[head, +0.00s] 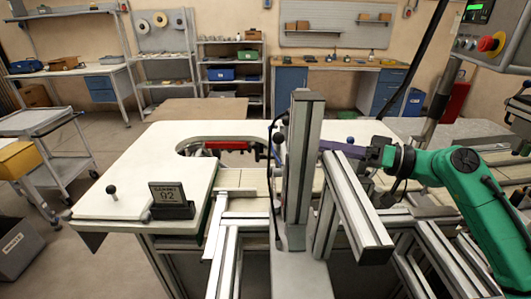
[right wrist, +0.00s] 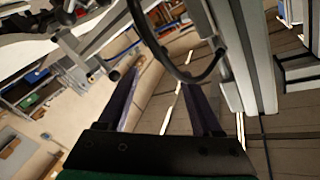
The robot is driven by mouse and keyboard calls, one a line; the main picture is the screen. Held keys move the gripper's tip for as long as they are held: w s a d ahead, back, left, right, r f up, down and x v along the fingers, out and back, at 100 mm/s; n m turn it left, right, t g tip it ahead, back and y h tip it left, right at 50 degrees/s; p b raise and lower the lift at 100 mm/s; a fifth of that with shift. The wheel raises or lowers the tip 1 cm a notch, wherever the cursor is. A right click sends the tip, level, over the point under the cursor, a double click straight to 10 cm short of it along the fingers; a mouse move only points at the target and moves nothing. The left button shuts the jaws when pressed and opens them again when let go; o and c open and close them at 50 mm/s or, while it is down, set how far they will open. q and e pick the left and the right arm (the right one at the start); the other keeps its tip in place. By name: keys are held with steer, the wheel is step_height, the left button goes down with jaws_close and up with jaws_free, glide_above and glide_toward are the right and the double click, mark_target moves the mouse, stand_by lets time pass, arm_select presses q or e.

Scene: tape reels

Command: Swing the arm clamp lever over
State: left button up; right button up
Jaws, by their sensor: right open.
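My right gripper (head: 335,147) comes in from the right on a green arm, its purple fingers partly hidden behind an upright aluminium post (head: 302,160). In the right wrist view the gripper (right wrist: 163,92) is open, with nothing held between its two fingers. Black knobbed levers (head: 279,138) stand by the left side of the post; which one is the arm clamp lever I cannot tell for sure. In the right wrist view a metal rod with a rounded end (right wrist: 113,75) shows just beyond the left finger, apparently apart from it. My left gripper is out of view.
A pale worktable (head: 150,150) has a rounded cutout with a red part (head: 226,145) in it. A small display (head: 171,198) and a knob (head: 111,189) are on its left part. Aluminium rails (head: 360,215) crowd the front right. A black cable (right wrist: 165,60) loops ahead of the gripper.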

mark_target(283, 136)
steer(key=p+x, duration=0.2)
steer(key=x, duration=0.1)
steer(key=p+x, duration=0.1)
steer(key=x, duration=0.1)
steer(key=shift+s+a+r+p, duration=0.15)
steer(key=shift+a+r+p, duration=0.15)
steer(key=shift+r+p, duration=0.1)
steer(key=p+x, duration=0.3)
steer(key=x, duration=0.6)
steer(key=shift+f, duration=0.45)
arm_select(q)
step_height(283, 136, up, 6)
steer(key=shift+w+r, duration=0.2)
arm_select(e)
jaws_close()
